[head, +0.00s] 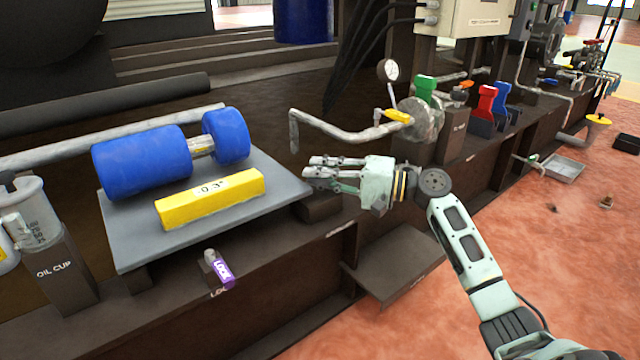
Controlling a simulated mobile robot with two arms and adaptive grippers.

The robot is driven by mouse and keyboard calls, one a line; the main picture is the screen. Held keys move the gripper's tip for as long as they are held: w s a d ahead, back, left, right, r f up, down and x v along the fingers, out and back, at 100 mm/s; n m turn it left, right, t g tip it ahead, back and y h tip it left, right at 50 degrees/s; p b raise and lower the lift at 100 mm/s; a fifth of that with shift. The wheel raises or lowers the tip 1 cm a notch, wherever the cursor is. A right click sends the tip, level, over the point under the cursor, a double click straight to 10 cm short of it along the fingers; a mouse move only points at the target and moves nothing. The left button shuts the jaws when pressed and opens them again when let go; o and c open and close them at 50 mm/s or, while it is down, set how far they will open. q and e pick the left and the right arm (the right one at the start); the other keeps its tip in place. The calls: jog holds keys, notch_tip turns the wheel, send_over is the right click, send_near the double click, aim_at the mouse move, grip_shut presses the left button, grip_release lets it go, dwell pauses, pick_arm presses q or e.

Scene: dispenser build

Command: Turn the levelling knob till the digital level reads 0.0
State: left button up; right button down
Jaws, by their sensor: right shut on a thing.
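The digital level (210,199) is a yellow bar lying on the grey tilting plate (140,250); its small display seems to read -0.3°. A dark round piece (320,208), which looks like the levelling knob, sits at the plate's right corner, partly hidden by my right gripper. My right gripper (312,174) reaches in from the right, with its fingers at that corner, just over the dark piece. It is shut on the knob, though the contact itself is hard to see. My left gripper is not in view.
A blue roller (142,163) lies on the plate behind the level. A purple lock tag (221,272) hangs at the front edge. An oil cup holder (62,270) stands at left. A bent pipe (350,134) and valve with a yellow handle (398,115) are behind my gripper.

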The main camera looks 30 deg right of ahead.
jog(key=n+g+y, duration=0.2)
jog(key=g, duration=0.1)
jog(key=shift+w+d+r+n+y, duration=0.1)
jog(key=shift+w+n+y, duration=0.05)
jog(key=shift+n+y, duration=0.2)
jog(key=shift+n+g+y, duration=0.65)
jog(key=shift+n+g, duration=0.1)
jog(key=shift+g, duration=0.35)
jog(key=shift+n+g+y+b, duration=0.3)
jog(key=shift+n+g+b, duration=0.3)
jog(key=shift+g, duration=0.1)
jog(key=shift+w+d+f+n+g+y+b, duration=0.2)
jog(key=shift+n+g+y+b, duration=0.3)
jog(key=shift+g, duration=0.4)
jog(key=shift+s+a+g+b, duration=0.1)
jog(key=shift+a+g+b, duration=0.05)
jog(key=shift+g+b, duration=0.15)
jog(key=shift+n, duration=0.3)
jog(key=shift+s+a+f+g, duration=0.1)
jog(key=shift+s+a+g, duration=0.1)
jog(key=shift+s+g, duration=0.25)
